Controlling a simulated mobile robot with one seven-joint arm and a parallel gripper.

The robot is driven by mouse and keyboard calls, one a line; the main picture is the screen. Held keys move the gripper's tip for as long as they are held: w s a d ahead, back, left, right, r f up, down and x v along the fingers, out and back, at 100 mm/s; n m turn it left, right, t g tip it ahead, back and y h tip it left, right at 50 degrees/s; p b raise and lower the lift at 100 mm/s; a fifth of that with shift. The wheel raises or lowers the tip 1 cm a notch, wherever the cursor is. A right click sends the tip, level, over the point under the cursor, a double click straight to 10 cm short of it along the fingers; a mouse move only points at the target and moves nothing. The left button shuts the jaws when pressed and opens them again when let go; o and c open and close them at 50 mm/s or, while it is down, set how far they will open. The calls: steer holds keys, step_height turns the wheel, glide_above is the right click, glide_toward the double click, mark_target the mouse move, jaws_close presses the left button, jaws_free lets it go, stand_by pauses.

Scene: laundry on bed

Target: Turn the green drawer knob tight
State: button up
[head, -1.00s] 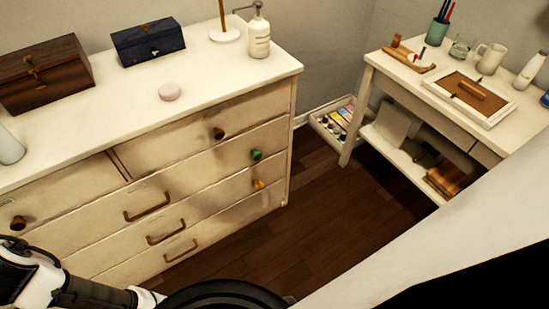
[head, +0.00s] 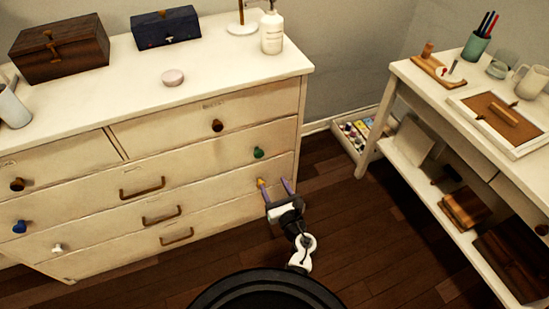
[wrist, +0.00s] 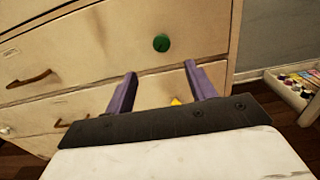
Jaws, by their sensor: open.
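The green drawer knob (head: 258,153) is on the right end of the dresser's second drawer row in the head view. It also shows in the wrist view (wrist: 161,43), above and beyond my fingertips. My gripper (head: 274,183) has two purple fingers spread apart, with nothing between them that I can see held. It is below the green knob and apart from it, in front of the yellow knob (head: 261,184). In the wrist view my gripper (wrist: 164,82) points toward the drawer fronts, and the yellow knob is partly hidden behind its base.
The dresser (head: 160,100) also has a brown knob (head: 217,125), a blue knob (head: 20,227), a white knob (head: 57,248) and bar handles. A side table (head: 420,99) stands at the right. A tray of bottles (head: 345,145) lies on the floor between them. The wooden floor in front is clear.

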mark_target(260, 156)
steer(key=x, duration=0.9)
steer(key=p+x, duration=0.1)
steer(key=x, duration=0.3)
steer(key=shift+w+f, duration=0.3)
steer(key=shift+f, duration=0.05)
steer(key=c, duration=1)
